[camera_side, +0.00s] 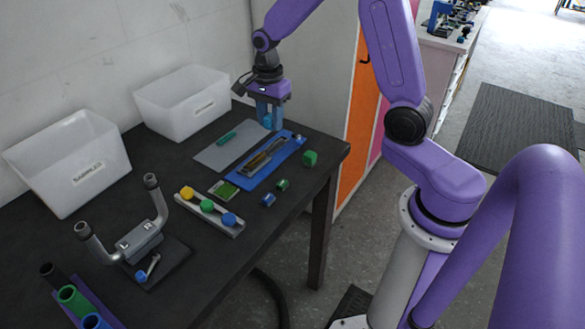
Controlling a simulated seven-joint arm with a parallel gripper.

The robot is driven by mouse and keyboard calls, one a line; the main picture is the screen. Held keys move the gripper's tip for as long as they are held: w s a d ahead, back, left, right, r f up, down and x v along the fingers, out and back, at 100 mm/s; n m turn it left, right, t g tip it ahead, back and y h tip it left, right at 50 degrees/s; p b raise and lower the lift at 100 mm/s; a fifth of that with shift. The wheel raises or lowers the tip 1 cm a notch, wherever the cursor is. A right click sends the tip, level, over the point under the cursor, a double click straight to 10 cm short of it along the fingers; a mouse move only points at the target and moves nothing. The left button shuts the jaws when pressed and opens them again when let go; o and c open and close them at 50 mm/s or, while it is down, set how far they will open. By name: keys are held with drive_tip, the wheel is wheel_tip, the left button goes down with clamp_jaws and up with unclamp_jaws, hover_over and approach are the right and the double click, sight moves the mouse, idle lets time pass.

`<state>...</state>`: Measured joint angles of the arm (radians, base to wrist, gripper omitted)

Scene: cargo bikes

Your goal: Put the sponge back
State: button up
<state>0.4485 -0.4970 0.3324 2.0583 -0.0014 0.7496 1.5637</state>
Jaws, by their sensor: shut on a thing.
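My gripper (269,118) is over the far edge of the dark table, just beyond the blue mat. Its fingers are shut on a small blue thing (267,121), mostly hidden between them; I cannot tell whether it touches the table. No sponge can be made out for certain. A flat green piece with a pale edge (223,190), sponge-like in look, lies near the front end of the blue mat. A green block (309,158) sits near the table's right edge.
A blue mat (290,147) bears a long brownish tool, beside a grey mat (206,153) with a green item. A rack with coloured knobs (216,219), a metal handlebar stand (140,240) and white bins (183,101) (71,162) stand around. Small pieces lie near the front edge.

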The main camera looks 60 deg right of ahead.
drive_tip(key=s+a+r+n, duration=0.15)
drive_tip(key=s+n, duration=0.25)
drive_tip(key=s, duration=1.8)
hover_over(297, 175)
drive_tip(key=f, duration=0.9)
drive_tip(key=shift+s+f, duration=0.2)
drive_tip(key=shift+f, duration=0.1)
drive_tip(key=shift+w+f, duration=0.1)
drive_tip(key=shift+f, duration=0.1)
drive_tip(key=shift+w+f, duration=0.1)
drive_tip(key=shift+f, duration=1.5)
drive_tip(key=shift+f, duration=0.1)
drive_tip(key=o, duration=1.1)
